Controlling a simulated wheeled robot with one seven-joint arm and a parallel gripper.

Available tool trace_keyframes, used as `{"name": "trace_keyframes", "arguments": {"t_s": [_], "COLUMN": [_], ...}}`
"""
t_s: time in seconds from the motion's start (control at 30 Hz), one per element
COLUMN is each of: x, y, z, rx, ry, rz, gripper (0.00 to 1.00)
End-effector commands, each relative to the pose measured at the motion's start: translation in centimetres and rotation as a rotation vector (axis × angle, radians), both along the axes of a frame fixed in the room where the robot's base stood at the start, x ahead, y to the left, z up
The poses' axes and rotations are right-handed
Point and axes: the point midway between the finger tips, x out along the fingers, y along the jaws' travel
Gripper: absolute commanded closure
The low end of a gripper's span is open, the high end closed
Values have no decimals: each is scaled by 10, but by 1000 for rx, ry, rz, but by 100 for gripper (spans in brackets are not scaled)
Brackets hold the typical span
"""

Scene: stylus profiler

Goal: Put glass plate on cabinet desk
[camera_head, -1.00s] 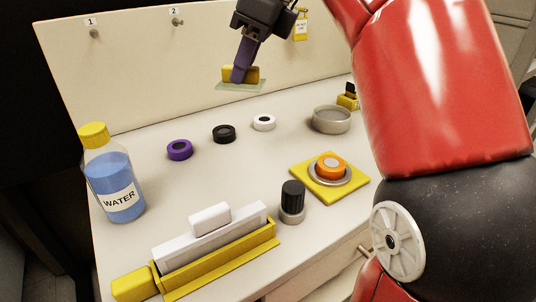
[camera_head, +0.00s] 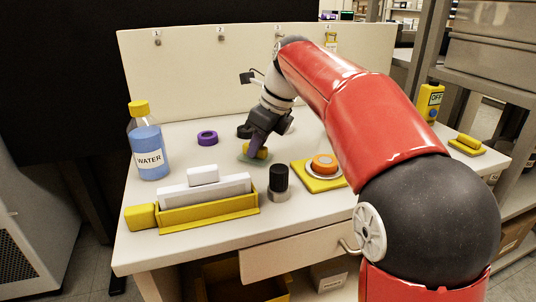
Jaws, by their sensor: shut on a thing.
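The glass plate (camera_head: 263,160) is a thin, pale green see-through sheet with a yellow block on top. It is low over the middle of the white cabinet desk (camera_head: 178,217), behind the black-topped knob. I cannot tell whether it touches the desk top. My gripper (camera_head: 257,149), with purple fingers, is shut on the yellow block of the plate from above. The fingers hide part of the block.
A water bottle (camera_head: 149,150) stands at the left. A purple ring (camera_head: 207,138) lies behind. A yellow holder with a white bar (camera_head: 208,212) is at the front. The black knob (camera_head: 278,180) and an orange button on a yellow base (camera_head: 324,165) are close to the plate.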

Motion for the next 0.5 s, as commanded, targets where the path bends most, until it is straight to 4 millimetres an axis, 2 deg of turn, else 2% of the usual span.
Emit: {"name": "trace_keyframes", "arguments": {"t_s": [0.03,0.37,0.4,0.5], "x": [0,0,0,0], "y": [3,3,3,3], "z": [-8,-7,-8,-7], "rx": [0,0,0,0], "ry": [-1,0,0,0], "rz": [2,0,0,0], "gripper": [100,100,83,70]}}
